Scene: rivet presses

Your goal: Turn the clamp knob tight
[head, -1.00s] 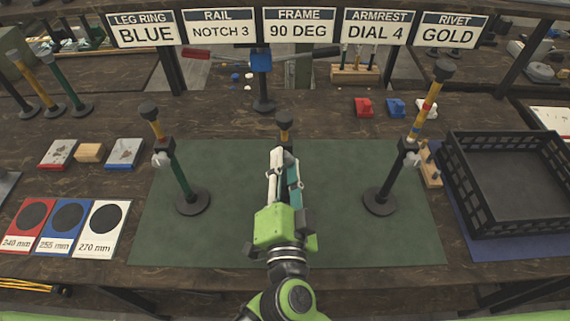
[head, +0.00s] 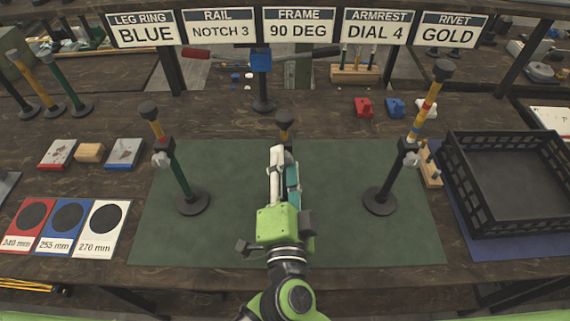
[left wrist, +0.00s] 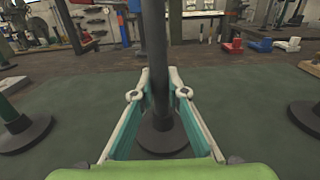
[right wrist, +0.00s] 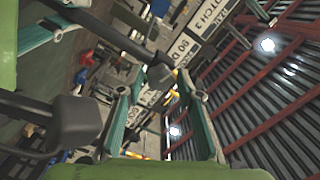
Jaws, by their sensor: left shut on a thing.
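The middle post shows its dark cap (head: 285,118) just beyond my right gripper (head: 281,160) in the head view; its lower part and its clamp knob are hidden there. In the left wrist view my left gripper (left wrist: 159,94) is shut on the dark upright post (left wrist: 155,45), above its round base (left wrist: 163,135). In the right wrist view my right gripper (right wrist: 160,90) is open, rolled sideways, with the dark cap (right wrist: 160,73) by its fingertips. I cannot make out the clamp knob between them. Two side posts (head: 182,170) (head: 380,175) carry pale knobs.
The green mat (head: 230,240) has free room around the side posts. A black crate (head: 505,215) stands at the right. Size cards (head: 68,250) and small blocks (head: 90,152) lie at the left. Signs (head: 300,27) hang along the back.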

